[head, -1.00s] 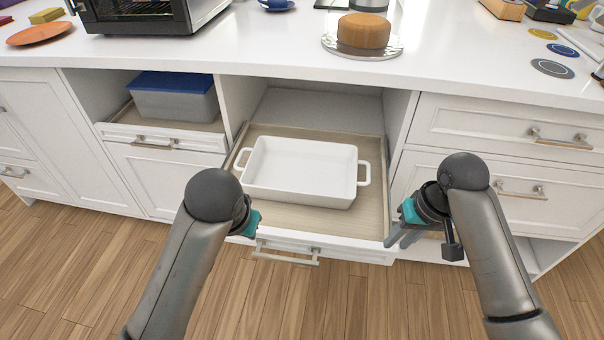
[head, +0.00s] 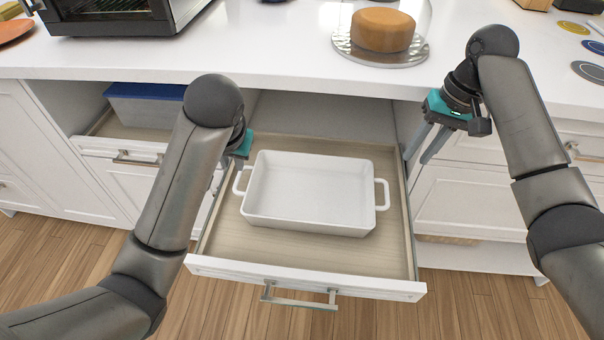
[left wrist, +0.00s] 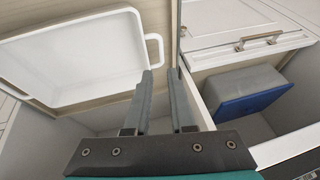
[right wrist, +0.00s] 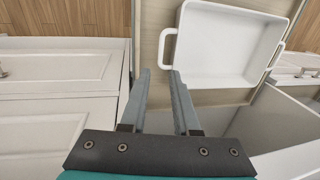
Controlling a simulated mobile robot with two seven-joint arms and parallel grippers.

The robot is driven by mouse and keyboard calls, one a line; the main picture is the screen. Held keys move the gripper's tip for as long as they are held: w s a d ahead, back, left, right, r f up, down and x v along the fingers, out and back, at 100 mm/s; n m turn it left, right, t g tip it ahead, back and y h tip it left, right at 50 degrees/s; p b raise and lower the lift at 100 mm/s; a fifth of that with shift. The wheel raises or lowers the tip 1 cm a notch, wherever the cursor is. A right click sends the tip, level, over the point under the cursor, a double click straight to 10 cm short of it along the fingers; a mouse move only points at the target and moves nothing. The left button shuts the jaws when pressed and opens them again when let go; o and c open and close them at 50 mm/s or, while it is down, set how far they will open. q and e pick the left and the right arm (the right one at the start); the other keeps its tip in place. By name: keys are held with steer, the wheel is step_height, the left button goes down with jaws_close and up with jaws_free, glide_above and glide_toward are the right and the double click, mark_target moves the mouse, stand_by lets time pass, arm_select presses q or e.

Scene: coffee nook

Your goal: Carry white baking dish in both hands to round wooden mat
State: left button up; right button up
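The white baking dish (head: 310,190) sits upright and empty in the open drawer, with a loop handle at each end. It also shows in the left wrist view (left wrist: 80,55) and the right wrist view (right wrist: 225,45). My left gripper (head: 222,180) is above the drawer's left side, near the left handle; its fingers are partly hidden by the arm, but the left wrist view shows them apart and empty (left wrist: 161,76). My right gripper (head: 417,158) is over the drawer's right wall, up and right of the right handle, open and empty (right wrist: 160,76). I see no round wooden mat.
The pulled-out drawer (head: 300,262) has side walls close to the dish. The white counter (head: 270,60) above overhangs its back. On it are a cake on a silver round (head: 350,58), a toaster oven (head: 115,15) and coasters (head: 590,70).

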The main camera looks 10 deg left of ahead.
mark_target(238, 179)
arm_select(q)
steer(key=shift+w+a, duration=0.1)
steer(key=shift+w, duration=0.15)
arm_select(e)
steer(key=shift+w+a, duration=0.15)
steer(key=shift+w, duration=0.15)
steer(key=shift+s, duration=0.1)
arm_select(q)
steer(key=shift+s, duration=0.1)
